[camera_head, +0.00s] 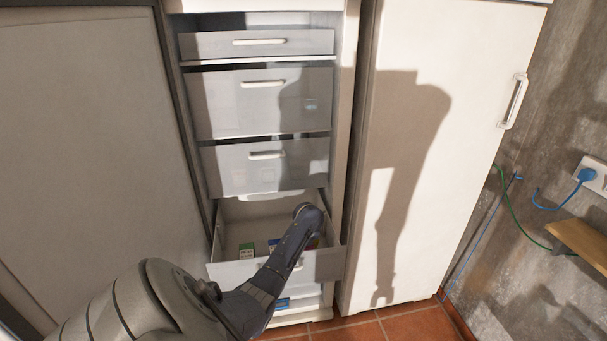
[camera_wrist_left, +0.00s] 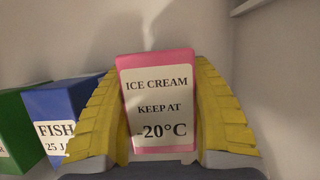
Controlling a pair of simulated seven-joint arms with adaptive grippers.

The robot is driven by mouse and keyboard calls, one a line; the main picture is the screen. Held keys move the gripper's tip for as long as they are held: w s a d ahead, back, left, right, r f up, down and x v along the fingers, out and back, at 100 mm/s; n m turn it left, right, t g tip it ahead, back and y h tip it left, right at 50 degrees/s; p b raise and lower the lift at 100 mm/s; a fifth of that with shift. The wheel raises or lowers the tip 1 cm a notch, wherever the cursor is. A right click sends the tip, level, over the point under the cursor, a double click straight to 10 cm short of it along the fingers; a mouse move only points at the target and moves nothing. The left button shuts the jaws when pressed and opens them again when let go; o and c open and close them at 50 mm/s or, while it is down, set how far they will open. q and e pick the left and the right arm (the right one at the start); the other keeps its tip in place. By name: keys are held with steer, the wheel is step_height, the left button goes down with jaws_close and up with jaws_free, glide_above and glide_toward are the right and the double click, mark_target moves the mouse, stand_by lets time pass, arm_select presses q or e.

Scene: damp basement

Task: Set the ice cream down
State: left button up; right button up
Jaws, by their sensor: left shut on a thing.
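The ice cream is a pink box (camera_wrist_left: 155,60) with a white label reading "ICE CREAM KEEP AT -20°C". In the left wrist view it stands upright between the yellow fingers of my left gripper (camera_wrist_left: 160,85), which is shut on it from both sides. In the head view my left arm reaches into the open lower drawer (camera_head: 230,271) of the white freezer. There the wrist hides most of the gripper and the box. The box's bottom is hidden, so I cannot tell whether it touches the drawer floor. My right gripper is not in view.
A blue box labelled FISH (camera_wrist_left: 72,98) and a green box (camera_wrist_left: 14,108) stand left of the ice cream. The freezer's upper drawers (camera_head: 250,105) are above the open one. The open white door (camera_head: 430,150) stands at right.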

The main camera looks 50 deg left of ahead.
arm_select(q)
steer(key=shift+f, duration=0.6)
steer(key=o, duration=1.5)
steer(key=shift+c, duration=0.2)
steer(key=shift+r, duration=0.1)
steer(key=shift+r, duration=0.25)
steer(key=v, duration=1.2)
steer(key=shift+r, duration=0.3)
